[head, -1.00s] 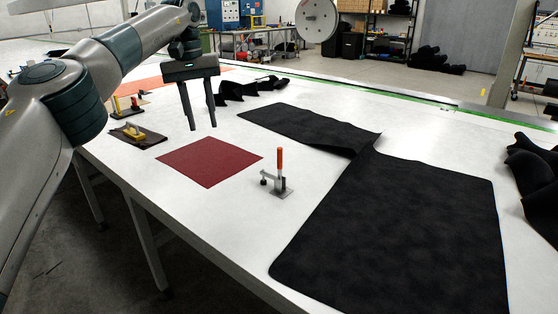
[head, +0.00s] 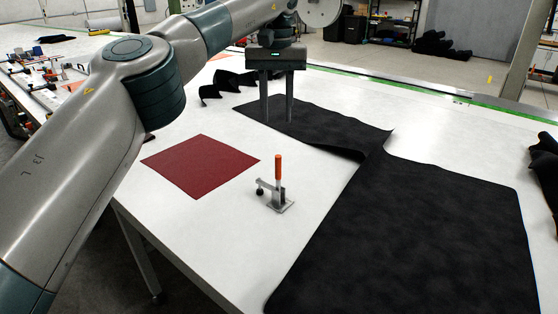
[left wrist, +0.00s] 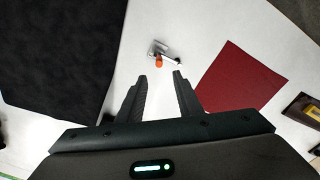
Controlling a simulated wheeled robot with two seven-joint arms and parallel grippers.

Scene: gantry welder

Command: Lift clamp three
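A toggle clamp with an upright orange handle (head: 278,168) and a grey metal base stands on the white table, between the red square sheet and the black fabric. In the left wrist view the clamp (left wrist: 159,52) shows ahead of the fingertips, with its orange handle tip nearly end-on. My left gripper (head: 277,120) points down, open and empty, behind the clamp in the head view, in front of the black fabric. In the left wrist view its two fingers (left wrist: 165,75) are spread apart, with the clamp beyond the gap. My right gripper is not in view.
A red square sheet (head: 201,166) lies flat left of the clamp. A large black fabric (head: 420,225), raised along a fold, covers the table to the right. Crumpled black cloth (head: 228,83) lies behind. White table is bare around the clamp.

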